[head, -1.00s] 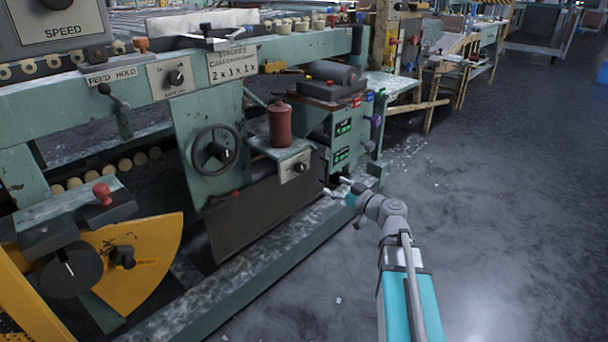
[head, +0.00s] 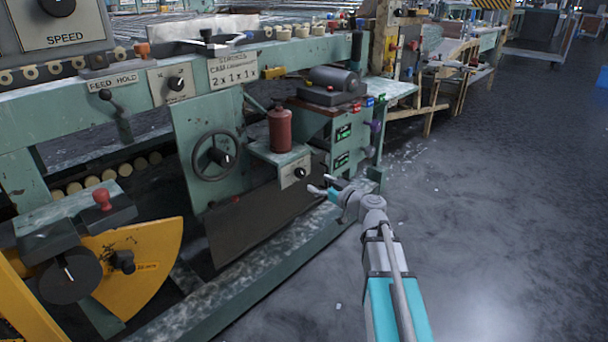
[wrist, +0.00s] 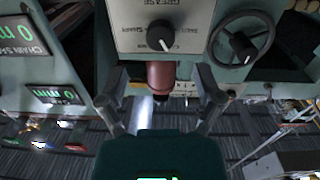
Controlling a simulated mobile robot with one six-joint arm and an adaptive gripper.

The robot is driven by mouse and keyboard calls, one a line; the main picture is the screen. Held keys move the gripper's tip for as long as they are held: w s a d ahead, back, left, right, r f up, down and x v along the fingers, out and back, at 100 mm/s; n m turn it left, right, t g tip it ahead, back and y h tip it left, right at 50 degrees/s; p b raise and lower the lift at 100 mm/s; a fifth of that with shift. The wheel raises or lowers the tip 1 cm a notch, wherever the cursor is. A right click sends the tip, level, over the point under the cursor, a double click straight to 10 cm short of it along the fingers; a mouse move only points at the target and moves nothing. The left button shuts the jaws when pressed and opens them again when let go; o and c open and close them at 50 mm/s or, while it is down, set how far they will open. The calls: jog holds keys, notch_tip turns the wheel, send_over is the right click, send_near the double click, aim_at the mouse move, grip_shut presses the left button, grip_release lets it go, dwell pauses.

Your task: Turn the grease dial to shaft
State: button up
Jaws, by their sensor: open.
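The grease dial (head: 300,172) is a small black knob on a pale plate, on the front of the green box under a red grease can (head: 281,130). The wrist view shows it upside down as a black knob (wrist: 160,35) with a white pointer mark slanting to the picture's lower right. Lettering on the plate is too blurred to read surely. My gripper (head: 323,187) is open and empty, a little right of and below the dial in the head view. In the wrist view its two fingers (wrist: 160,85) are spread, apart from the dial, which lies above them.
A handwheel (head: 216,152) is left of the dial, and shows top right in the wrist view (wrist: 240,45). Green displays (head: 343,132) are to the right. A dark panel (head: 245,222) and the green base rail (head: 265,262) lie below. Open floor (head: 480,210) is on the right.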

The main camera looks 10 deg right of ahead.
aim_at(304, 174)
jog(key=x, duration=0.7)
jog(key=shift+w+a, duration=0.2)
jog(key=shift+w, duration=0.05)
jog(key=shift+c, duration=0.3)
jog(key=c, duration=1.1)
jog(key=shift+d, duration=0.25)
jog(key=shift+a, duration=0.1)
